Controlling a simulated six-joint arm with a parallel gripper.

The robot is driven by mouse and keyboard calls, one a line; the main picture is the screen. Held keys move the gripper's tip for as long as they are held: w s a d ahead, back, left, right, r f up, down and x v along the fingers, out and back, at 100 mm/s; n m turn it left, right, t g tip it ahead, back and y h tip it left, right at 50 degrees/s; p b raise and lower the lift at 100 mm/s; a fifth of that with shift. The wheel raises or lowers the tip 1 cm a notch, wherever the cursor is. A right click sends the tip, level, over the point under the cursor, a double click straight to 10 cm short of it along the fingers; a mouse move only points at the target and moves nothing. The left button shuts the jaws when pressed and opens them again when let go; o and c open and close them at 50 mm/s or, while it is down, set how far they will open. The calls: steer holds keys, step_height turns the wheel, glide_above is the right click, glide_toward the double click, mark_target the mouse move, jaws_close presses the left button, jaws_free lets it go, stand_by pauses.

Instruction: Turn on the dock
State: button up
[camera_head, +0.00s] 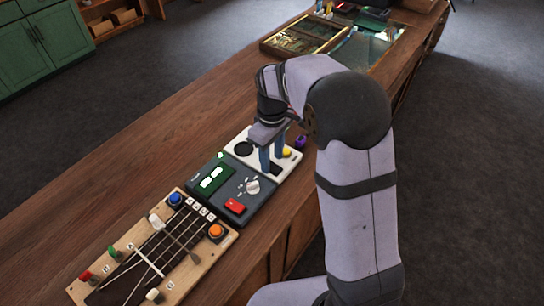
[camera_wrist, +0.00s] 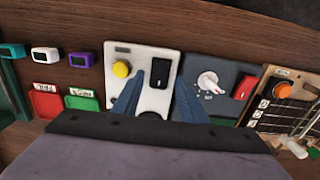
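A cream panel (camera_head: 258,137) with a black rocker switch (camera_head: 274,169), a yellow button (camera_head: 287,152) and a round black pad (camera_head: 243,149) lies on the counter. In the wrist view the panel (camera_wrist: 123,53) carries the black rocker (camera_wrist: 160,73) and the yellow button (camera_wrist: 121,69). No readable label tells me whether this panel is the dock. My gripper (camera_head: 271,160) points down over the panel, its blue fingers apart and empty. In the wrist view the fingertips (camera_wrist: 161,77) are on either side of the rocker; contact cannot be told. The rocker's on or off state is unclear.
A dark grey unit (camera_head: 262,208) with a green display, white dial (camera_head: 252,187) and red switch (camera_head: 235,206) adjoins the panel. A wooden stringed board (camera_head: 192,264) with buttons lies nearer. Purple (camera_wrist: 82,60) and white (camera_wrist: 45,54) small boxes stand beside the panel. The counter's left side is clear.

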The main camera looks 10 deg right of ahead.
steer(key=shift+f, duration=0.55)
jaws_close()
steer(key=shift+a+r+p, duration=0.1)
steer(key=shift+r+p, duration=0.1)
steer(key=shift+p, duration=0.65)
steer(key=shift+w+f+g+h+p, duration=0.15)
steer(key=shift+f+g+h+p, duration=0.05)
steer(key=shift+g+h+p, duration=0.2)
jaws_free()
steer(key=shift+r, duration=0.1)
steer(key=shift+w+a+r+b, duration=0.15)
steer(key=shift+r+b, duration=0.45)
steer(key=shift+r, duration=1.2)
steer(key=shift+w+a+r+b, duration=0.15)
steer(key=shift+r+b, duration=0.45)
steer(key=shift+r, duration=1.15)
